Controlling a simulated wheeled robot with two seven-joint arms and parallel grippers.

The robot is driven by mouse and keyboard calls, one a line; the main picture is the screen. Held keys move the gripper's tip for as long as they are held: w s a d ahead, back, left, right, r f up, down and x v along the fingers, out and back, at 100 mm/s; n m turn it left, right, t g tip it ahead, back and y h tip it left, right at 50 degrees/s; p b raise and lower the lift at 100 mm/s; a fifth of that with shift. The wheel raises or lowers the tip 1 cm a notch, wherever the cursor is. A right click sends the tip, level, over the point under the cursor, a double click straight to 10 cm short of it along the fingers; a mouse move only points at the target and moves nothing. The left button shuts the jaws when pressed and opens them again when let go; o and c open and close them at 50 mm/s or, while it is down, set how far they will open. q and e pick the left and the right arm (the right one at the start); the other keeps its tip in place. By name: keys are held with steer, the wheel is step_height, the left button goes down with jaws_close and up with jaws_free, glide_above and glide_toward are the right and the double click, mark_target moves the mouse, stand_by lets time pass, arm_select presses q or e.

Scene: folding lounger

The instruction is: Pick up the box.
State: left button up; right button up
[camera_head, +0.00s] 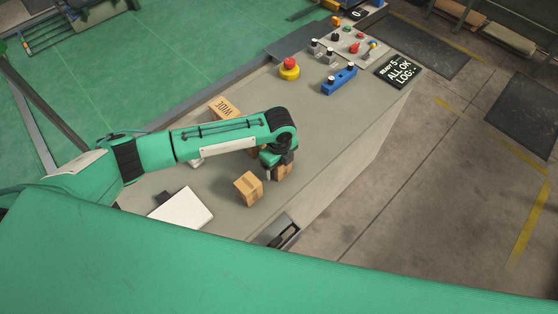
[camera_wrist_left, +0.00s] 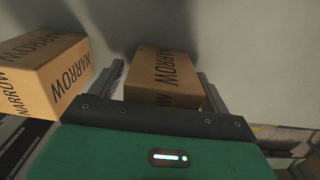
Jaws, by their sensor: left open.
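My left gripper (camera_head: 279,168) points down over the console top and is open. In the left wrist view its two fingers (camera_wrist_left: 161,70) stand on either side of a small brown box (camera_wrist_left: 163,72) marked NARROW. Gaps show between the box and the fingers. In the head view this box (camera_head: 285,171) is partly hidden by the gripper. A second NARROW box (camera_head: 248,188) sits just left of the gripper and also shows in the left wrist view (camera_wrist_left: 45,72). A box marked WIDE (camera_head: 224,108) lies farther back, partly behind my arm. My right gripper is not in view.
A white flat panel (camera_head: 182,211) lies at the near left of the grey console (camera_head: 330,128). A red and yellow emergency button (camera_head: 289,69), a blue block (camera_head: 339,81), several knobs and a black display (camera_head: 398,72) are toward the far end. The console middle is clear.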

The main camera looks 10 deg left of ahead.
arm_select(q)
steer(key=shift+f, duration=0.5)
steer(key=c, duration=1.1)
steer(key=shift+c, duration=0.3)
steer(key=shift+r, duration=0.2)
